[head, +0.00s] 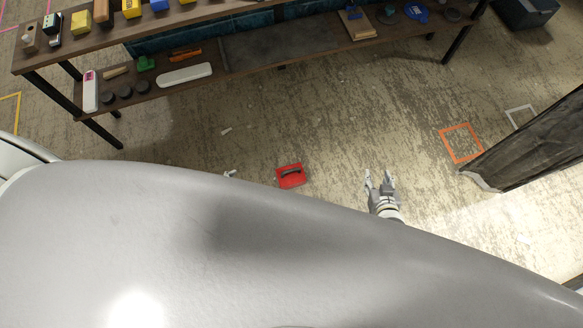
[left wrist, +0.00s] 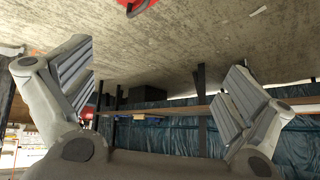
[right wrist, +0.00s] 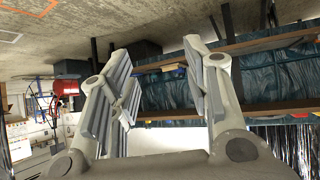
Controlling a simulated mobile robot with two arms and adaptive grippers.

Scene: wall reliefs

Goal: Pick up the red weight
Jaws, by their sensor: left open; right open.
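The red weight (head: 291,176) lies on the floor in the head view. It is a red block with a dark handle on top. Part of a red object, seemingly the weight (left wrist: 137,5), shows at the top edge of the left wrist view. My left gripper (head: 230,174) is to the left of the weight; only its tips show past my grey body. Its fingers stand wide apart and empty in the left wrist view (left wrist: 155,95). My right gripper (head: 380,178) is to the right of the weight, open and empty. It also shows open in the right wrist view (right wrist: 160,90).
A two-level dark shelf (head: 275,55) with blocks, tools and a white case (head: 185,75) stands beyond the weight. An orange square outline (head: 461,143) marks the floor at right, beside a dark draped thing (head: 530,145). The floor around the weight is mostly clear, with small scraps.

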